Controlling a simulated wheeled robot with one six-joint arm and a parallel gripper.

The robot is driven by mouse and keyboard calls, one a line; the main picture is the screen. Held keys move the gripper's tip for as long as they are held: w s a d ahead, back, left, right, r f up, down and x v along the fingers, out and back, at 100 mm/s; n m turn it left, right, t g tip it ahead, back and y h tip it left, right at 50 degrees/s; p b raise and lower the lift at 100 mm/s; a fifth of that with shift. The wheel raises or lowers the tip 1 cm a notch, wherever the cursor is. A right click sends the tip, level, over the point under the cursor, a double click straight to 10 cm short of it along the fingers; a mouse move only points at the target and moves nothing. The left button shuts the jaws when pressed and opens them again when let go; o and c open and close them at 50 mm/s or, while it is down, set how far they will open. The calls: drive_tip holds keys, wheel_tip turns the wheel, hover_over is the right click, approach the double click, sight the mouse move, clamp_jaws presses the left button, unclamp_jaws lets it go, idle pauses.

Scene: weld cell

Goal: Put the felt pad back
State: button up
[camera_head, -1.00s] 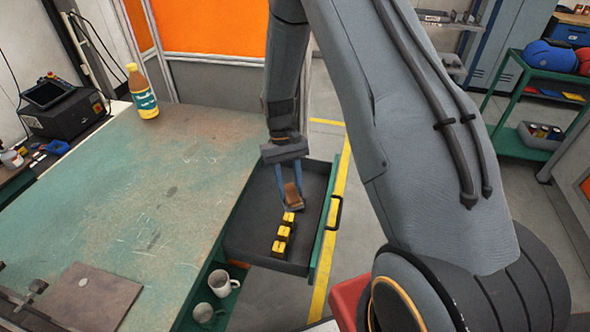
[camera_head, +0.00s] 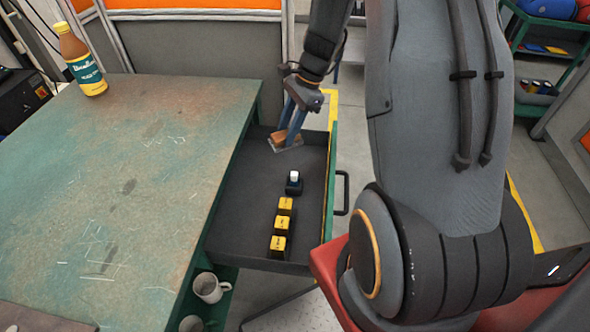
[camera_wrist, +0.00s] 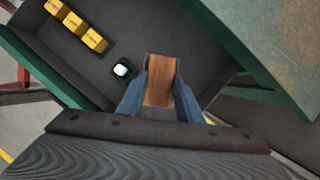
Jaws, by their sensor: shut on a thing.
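The felt pad (camera_head: 284,144) has a brown wooden-looking back and a grey underside. My gripper (camera_head: 290,128) is shut on it, with the two blue fingers on either side. In the wrist view the pad's brown back (camera_wrist: 160,82) shows between the fingers, and its underside is hidden. The pad is tilted in the head view, over the far part of the open drawer (camera_head: 235,220). I cannot tell whether it touches the drawer floor.
In the drawer, a row of yellow-and-black blocks (camera_head: 279,243) and a dark block with a white top (camera_head: 295,181) stand nearer than the pad. The green worktop (camera_head: 130,180) lies left, with a bottle (camera_head: 82,62) on it. Mugs (camera_head: 210,288) stand below the drawer.

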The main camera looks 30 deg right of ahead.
drive_tip(key=d+f+m+t+b, duration=0.1)
drive_tip(key=f+m, duration=0.1)
drive_tip(key=f, duration=0.1)
drive_tip(key=d+f+m+b, duration=0.2)
drive_tip(key=f, duration=0.2)
drive_tip(key=w+d+f+m+t+b, duration=0.1)
drive_tip(key=f+m+b, duration=0.1)
drive_tip(key=f, duration=0.2)
drive_tip(key=shift+d+f+m+t+h, duration=0.2)
drive_tip(key=shift+d+m+t+h, duration=0.1)
drive_tip(key=shift+m+h, duration=0.1)
drive_tip(key=shift+f, duration=0.1)
drive_tip(key=o, duration=1.1)
